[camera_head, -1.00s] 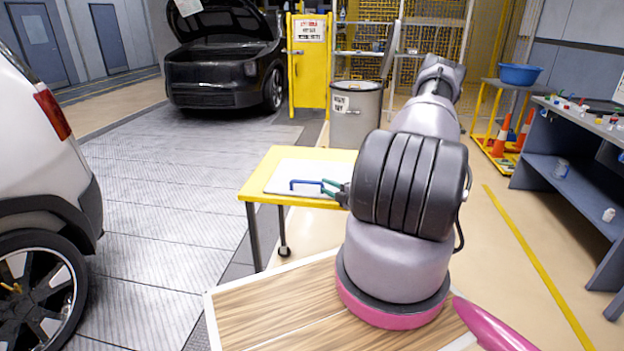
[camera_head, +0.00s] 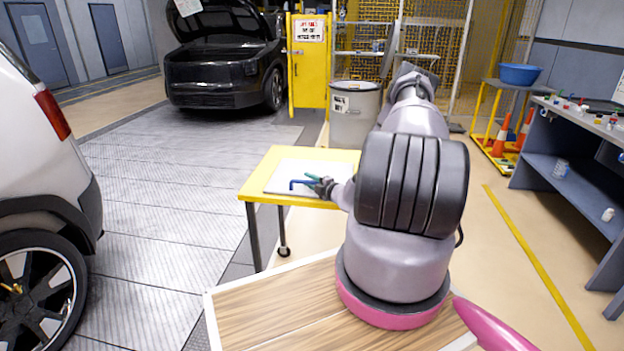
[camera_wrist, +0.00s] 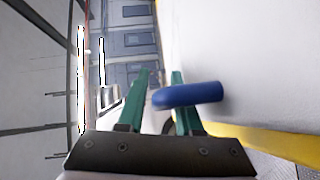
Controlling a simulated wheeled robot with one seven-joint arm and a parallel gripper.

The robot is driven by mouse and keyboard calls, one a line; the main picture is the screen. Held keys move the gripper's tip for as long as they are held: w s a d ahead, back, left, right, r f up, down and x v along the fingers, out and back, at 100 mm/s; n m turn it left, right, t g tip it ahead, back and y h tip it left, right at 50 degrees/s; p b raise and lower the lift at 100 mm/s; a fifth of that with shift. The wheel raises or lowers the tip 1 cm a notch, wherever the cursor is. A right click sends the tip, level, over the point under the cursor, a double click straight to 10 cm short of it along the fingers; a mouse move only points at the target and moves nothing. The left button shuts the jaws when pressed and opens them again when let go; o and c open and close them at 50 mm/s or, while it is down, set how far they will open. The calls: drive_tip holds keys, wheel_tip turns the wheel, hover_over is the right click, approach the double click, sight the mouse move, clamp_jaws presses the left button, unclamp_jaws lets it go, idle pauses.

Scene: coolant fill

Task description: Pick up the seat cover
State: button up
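A flat white sheet (camera_head: 290,172), which I take to be the seat cover, lies on the yellow-topped table (camera_head: 268,162). A blue bent bar like a handle (camera_head: 300,183) stands up from it. My gripper (camera_head: 319,184) is low over the sheet, at the right end of the blue bar. In the wrist view, its green fingers (camera_wrist: 161,75) stand apart with a gap between them. The blue bar (camera_wrist: 192,95) crosses in front of the right finger, its end at the gap. The white surface (camera_wrist: 225,60) fills the right side. Contact cannot be told.
A grey bin (camera_head: 355,115) stands behind the yellow table. A white car (camera_head: 35,150) is at left, and a dark car with its hood up (camera_head: 222,70) stands at the back. A grey workbench (camera_head: 570,165) is at right.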

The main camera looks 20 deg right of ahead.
clamp_jaws()
idle(1.4)
